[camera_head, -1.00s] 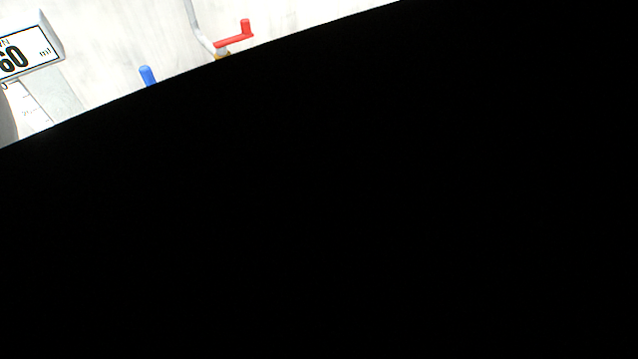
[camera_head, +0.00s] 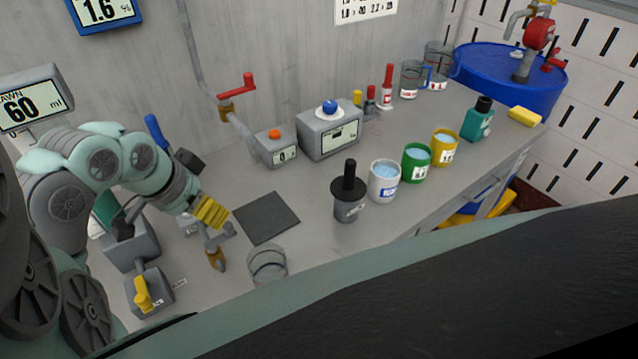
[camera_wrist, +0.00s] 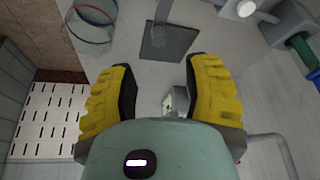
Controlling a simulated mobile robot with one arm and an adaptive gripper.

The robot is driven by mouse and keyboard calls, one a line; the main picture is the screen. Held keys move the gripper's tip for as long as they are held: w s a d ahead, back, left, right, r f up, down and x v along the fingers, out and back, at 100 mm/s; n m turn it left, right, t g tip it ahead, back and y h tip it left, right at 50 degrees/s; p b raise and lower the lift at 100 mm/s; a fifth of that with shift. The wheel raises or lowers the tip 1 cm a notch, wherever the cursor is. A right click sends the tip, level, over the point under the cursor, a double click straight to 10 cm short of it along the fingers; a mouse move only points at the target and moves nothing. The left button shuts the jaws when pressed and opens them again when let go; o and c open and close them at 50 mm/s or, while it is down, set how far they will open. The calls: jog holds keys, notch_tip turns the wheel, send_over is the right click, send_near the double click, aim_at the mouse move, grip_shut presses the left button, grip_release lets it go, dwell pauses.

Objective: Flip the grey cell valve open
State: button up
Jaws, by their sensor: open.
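The grey valve handle (camera_head: 224,234) sits on a brass-coloured body (camera_head: 215,259) at the left part of the bench in the head view. My gripper (camera_head: 211,212) has yellow fingers and is just above and beside the handle; I cannot tell whether they touch. In the wrist view my gripper (camera_wrist: 160,72) is open, with its two yellow fingers well apart. A small grey and pale part (camera_wrist: 176,101) shows between them, near the right finger; I cannot tell whether it is the handle.
A glass beaker (camera_head: 267,264) stands close right of the valve, and a dark mat (camera_head: 266,218) lies behind it. A yellow lever (camera_head: 143,295) is at lower left, a blue lever (camera_head: 155,132) behind my arm, a red lever (camera_head: 238,86) farther back. Cups (camera_head: 383,182) line the right side.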

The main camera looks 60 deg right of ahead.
jog(key=shift+v, duration=1.5)
